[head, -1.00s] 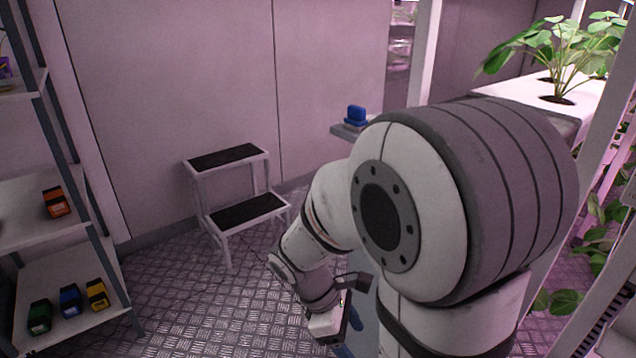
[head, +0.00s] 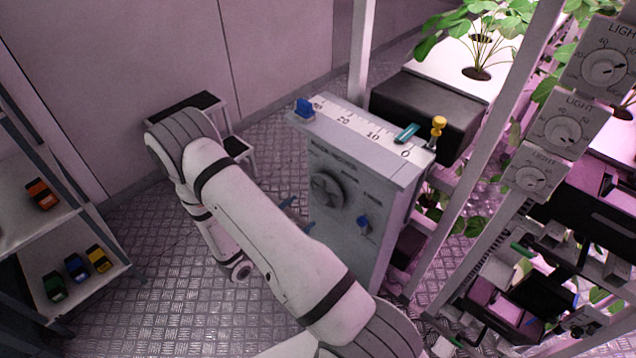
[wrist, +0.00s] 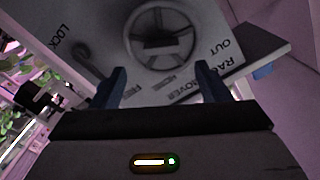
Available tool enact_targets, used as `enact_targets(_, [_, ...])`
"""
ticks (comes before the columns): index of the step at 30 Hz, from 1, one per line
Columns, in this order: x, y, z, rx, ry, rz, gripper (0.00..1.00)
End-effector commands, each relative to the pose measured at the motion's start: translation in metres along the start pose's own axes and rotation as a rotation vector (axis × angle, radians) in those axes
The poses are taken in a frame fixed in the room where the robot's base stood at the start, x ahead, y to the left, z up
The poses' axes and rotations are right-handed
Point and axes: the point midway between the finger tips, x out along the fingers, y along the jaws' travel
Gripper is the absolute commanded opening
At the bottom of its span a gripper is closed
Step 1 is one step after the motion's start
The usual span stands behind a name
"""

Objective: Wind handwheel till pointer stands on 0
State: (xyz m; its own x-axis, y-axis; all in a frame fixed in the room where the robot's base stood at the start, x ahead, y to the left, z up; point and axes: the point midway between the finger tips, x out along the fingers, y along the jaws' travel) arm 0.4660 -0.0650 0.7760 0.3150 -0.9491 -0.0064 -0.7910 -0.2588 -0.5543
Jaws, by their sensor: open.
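The dark handwheel (head: 327,190) is on the front of a grey cabinet (head: 345,240). It also shows in the wrist view (wrist: 158,42), beyond my fingertips. A white scale (head: 358,128) on the cabinet top reads 0 at the right, then 10, 20 and a higher mark leftward. A blue block (head: 304,109) sits at the high end; a teal piece (head: 406,133) lies behind the scale between 10 and 0. I cannot tell which is the pointer. My gripper (head: 298,215) is open and empty in front of the cabinet, apart from the wheel; it also shows in the wrist view (wrist: 160,86).
A blue-handled lock lever (head: 363,226) is right of and below the wheel. Plant racks with light dials (head: 563,135) are at right, a step stool (head: 185,108) behind my arm, a shelf (head: 30,200) at left.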

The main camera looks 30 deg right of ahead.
Motion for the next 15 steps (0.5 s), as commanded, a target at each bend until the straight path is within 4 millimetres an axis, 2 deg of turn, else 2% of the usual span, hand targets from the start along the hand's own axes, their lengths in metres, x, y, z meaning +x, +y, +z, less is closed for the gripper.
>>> enact_targets(5, [0.006,-0.002,0.003,-0.063,-0.011,-0.03,0.69])
enact_targets(15, [0.056,-0.003,0.002,-0.058,-0.008,-0.025,0.69])
